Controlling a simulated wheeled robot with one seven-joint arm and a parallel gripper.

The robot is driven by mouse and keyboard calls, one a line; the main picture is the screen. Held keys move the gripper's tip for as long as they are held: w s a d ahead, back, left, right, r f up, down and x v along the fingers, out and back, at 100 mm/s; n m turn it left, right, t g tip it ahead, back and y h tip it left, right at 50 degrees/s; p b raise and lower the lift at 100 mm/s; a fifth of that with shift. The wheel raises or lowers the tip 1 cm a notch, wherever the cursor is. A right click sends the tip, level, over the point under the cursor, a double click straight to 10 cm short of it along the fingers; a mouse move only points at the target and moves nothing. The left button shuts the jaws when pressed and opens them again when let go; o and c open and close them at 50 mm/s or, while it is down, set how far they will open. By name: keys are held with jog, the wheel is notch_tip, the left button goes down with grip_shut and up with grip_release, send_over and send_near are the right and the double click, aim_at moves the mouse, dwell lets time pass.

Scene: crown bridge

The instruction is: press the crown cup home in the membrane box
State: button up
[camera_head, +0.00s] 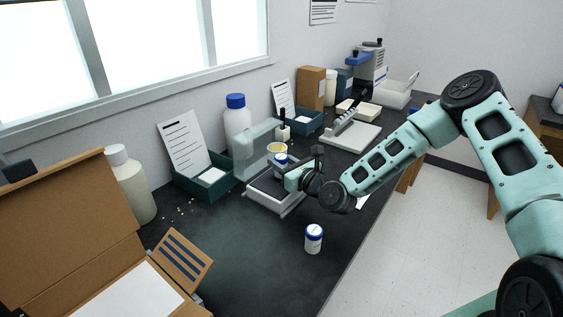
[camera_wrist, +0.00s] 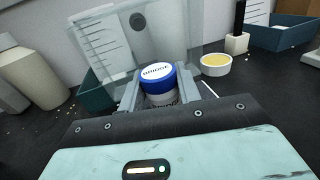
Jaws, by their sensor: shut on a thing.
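My gripper (camera_head: 283,172) is shut on a small white jar with a blue lid (camera_wrist: 157,77); the lid's label reads "BRIDGE". The jar (camera_head: 281,160) is upright between the fingers, over or on a low grey-and-white device (camera_head: 262,195) with a dark top. I cannot tell whether its base touches the device. A clear upright panel or box (camera_wrist: 130,40) stands just behind the jar. A second white jar with a blue lid (camera_head: 314,240) stands alone on the bench to the front. No thing is clearly marked as a crown cup or membrane box.
A white cup with yellow contents (camera_wrist: 215,64) stands right of the held jar. Dark green trays (camera_head: 203,180), a large blue-capped bottle (camera_head: 237,118) and a beige bottle (camera_head: 131,185) line the wall. An open cardboard box (camera_head: 70,225) is at left. The dark bench front is mostly clear.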

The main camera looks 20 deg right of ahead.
jog(key=shift+f+b, duration=0.7)
jog(key=shift+f, duration=0.15)
jog(key=o, duration=1.1)
jog(key=shift+c, duration=0.2)
jog(key=b+v, duration=0.2)
jog(key=v, duration=1.5)
jog(key=shift+s+d, duration=0.1)
jog(key=shift+d, duration=0.05)
jog(key=shift+r, duration=0.1)
